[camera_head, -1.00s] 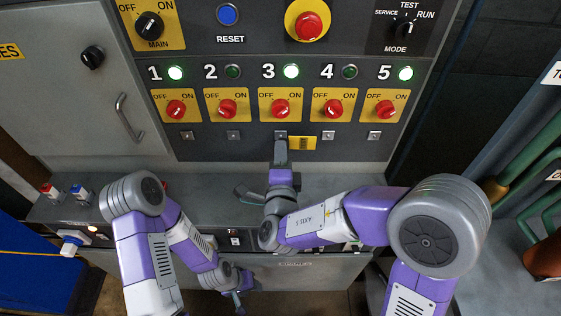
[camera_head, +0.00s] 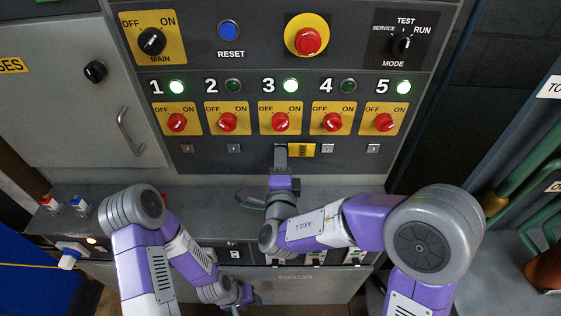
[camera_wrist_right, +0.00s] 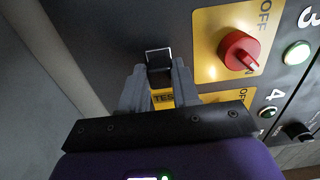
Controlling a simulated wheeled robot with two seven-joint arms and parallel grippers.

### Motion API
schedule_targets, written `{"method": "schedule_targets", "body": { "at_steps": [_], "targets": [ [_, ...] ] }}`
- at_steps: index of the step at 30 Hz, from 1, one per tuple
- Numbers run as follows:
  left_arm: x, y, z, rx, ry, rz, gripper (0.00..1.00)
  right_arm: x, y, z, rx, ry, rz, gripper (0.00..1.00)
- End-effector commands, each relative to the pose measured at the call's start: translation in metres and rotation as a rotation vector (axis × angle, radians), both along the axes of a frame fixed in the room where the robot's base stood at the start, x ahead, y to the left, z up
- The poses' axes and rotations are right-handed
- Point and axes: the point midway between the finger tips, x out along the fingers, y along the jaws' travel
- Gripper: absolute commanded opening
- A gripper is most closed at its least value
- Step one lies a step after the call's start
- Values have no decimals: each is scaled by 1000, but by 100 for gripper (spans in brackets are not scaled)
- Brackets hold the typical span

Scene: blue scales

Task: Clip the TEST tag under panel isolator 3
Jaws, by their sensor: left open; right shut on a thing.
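The yellow TEST tag (camera_head: 302,150) is in my right gripper (camera_head: 281,150), which is shut on it in front of the panel just below isolator 3 (camera_head: 280,122). In the right wrist view part of the tag (camera_wrist_right: 163,98) shows with the letters "TES" between the fingers. The square metal holder under isolator 3 (camera_wrist_right: 158,58) appears right at the fingertips; I cannot tell whether the tag touches it. In the head view my gripper hides this holder. My left gripper (camera_head: 238,299) is open and empty, low in front of the bench.
Isolators 1, 2, 4 (camera_head: 333,122) and 5 stand in the same row, with small holders below them, such as the one under 4 (camera_head: 328,148). A grey ledge (camera_head: 340,185) runs below the panel. A door handle (camera_head: 130,130) is at left.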

Motion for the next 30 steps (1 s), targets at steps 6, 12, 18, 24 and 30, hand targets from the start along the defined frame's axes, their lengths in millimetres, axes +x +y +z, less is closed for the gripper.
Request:
{"method": "schedule_targets", "body": {
  "at_steps": [6, 12, 18, 24, 30],
  "targets": [
    [0, 0, 0, 0, 0, 0, 43, 1, 1, 1, 2, -3, 4, 0],
    [0, 0, 1, 0, 0, 0, 43, 1, 6, 1, 1, 2, 23, 0],
    [0, 0, 1, 0, 0, 0, 43, 1, 7, 1, 1, 2, 25, 0],
    [0, 0, 1, 0, 0, 0, 43, 1, 7, 1, 2, 1, 25, 0],
    [0, 0, 0, 0, 0, 0, 43, 1, 7, 2, 2, 1, 26, 0]
  ]
}}
